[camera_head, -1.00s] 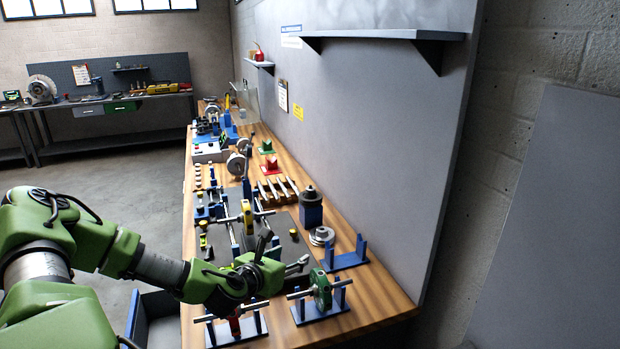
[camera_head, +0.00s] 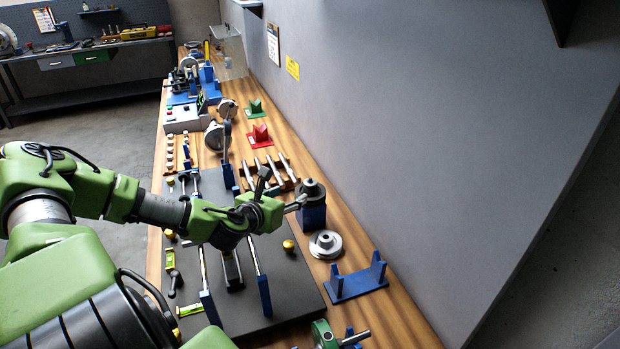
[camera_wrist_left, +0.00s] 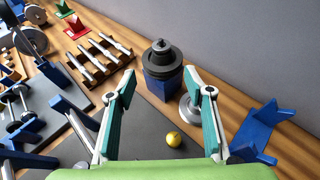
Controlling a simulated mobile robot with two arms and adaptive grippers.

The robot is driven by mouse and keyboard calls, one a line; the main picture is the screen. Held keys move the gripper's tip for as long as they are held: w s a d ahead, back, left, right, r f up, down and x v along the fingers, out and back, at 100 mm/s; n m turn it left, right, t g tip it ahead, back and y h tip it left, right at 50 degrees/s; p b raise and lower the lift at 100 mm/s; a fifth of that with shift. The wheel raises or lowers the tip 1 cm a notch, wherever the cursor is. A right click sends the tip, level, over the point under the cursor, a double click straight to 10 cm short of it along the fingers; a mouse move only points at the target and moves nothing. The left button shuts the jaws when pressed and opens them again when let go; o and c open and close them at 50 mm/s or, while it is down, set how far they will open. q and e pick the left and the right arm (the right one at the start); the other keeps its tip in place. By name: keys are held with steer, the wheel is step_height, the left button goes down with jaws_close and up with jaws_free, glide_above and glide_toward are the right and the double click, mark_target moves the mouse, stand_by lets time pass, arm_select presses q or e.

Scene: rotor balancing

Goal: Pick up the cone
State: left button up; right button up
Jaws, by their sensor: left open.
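A dark, stepped, round piece with a narrow top (camera_head: 313,189), which looks like the cone, stands on a blue block (camera_head: 311,217) on the right part of the bench. In the left wrist view the dark piece (camera_wrist_left: 161,56) is upright on its blue block (camera_wrist_left: 161,86), straight ahead between the fingers. My left gripper (camera_head: 282,192) is open and empty, pointing at the block from its left in the head view. In the left wrist view its fingertips (camera_wrist_left: 160,78) are spread wide and look short of the block. My right gripper is not in view.
A silver flanged disc (camera_head: 325,244) and a blue cradle (camera_head: 357,284) lie close to the block. A small yellow knob (camera_head: 289,246) sits on the dark mat (camera_head: 285,290). A wooden rack with several metal rods (camera_head: 270,172) is behind. The grey wall rises at the right.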

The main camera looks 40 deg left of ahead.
arm_select(q)
steer(key=w, duration=0.1)
steer(key=p, duration=0.2)
glide_toward(310, 182)
steer(key=shift+x, duration=1.8)
steer(key=p+x, duration=0.1)
steer(key=x, duration=0.2)
steer(key=shift+a+p, duration=0.15)
steer(key=shift+p, duration=0.25)
steer(key=shift+w+a+f, duration=0.15)
steer(key=shift+w+f, duration=0.15)
steer(key=shift+w, duration=0.25)
steer(key=shift+f, duration=0.1)
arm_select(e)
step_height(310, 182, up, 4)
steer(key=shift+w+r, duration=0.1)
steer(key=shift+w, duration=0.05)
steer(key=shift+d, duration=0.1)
arm_select(q)
steer(key=c, duration=1.2)
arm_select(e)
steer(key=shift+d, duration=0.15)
